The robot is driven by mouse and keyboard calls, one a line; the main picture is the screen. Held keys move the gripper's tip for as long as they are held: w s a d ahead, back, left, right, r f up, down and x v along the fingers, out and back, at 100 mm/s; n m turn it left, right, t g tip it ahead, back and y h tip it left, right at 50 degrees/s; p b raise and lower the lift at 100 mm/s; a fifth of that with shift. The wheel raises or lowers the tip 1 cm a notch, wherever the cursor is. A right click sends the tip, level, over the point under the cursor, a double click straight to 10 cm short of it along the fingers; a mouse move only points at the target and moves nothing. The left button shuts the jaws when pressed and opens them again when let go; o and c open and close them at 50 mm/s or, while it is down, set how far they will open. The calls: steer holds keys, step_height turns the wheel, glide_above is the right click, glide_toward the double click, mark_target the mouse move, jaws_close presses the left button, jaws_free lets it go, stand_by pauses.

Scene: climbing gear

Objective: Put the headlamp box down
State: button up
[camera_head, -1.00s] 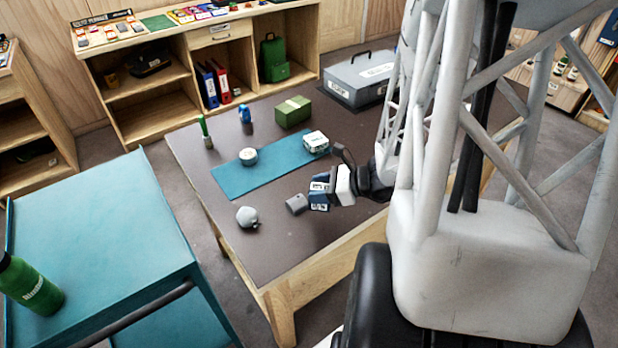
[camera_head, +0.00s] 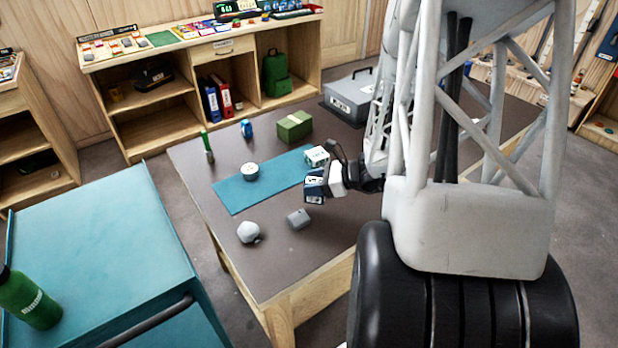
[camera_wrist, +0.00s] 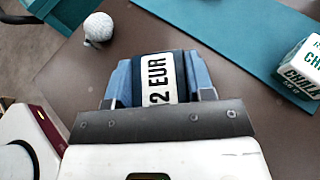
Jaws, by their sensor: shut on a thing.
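My gripper (camera_head: 322,184) is shut on a dark blue and white box, which I take as the headlamp box (camera_head: 314,189). In the wrist view the box (camera_wrist: 158,80) sits between the blue fingers, with a white "2 EUR" label towards me. The gripper is over the brown table (camera_head: 335,222), near the front edge of the teal mat (camera_head: 238,195). I cannot tell whether the box touches the table. Its underside is hidden.
A white chalk box (camera_head: 316,155) is close behind the gripper at the mat's right end. A round tin (camera_head: 250,171) is on the mat. A green box (camera_head: 294,126) stands behind. Table space right of the block is free.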

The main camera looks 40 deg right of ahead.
steer(key=w+d, duration=0.1)
steer(key=w, duration=0.1)
steer(key=w+d, duration=0.1)
steer(key=w, duration=0.1)
steer(key=w+d, duration=0.1)
steer(key=w, duration=0.1)
steer(key=shift+w+f, duration=0.2)
steer(key=shift+f, duration=0.15)
steer(key=shift+f, duration=1.75)
steer(key=shift+f, duration=0.1)
steer(key=o, duration=1)
steer(key=shift+v, duration=6.05)
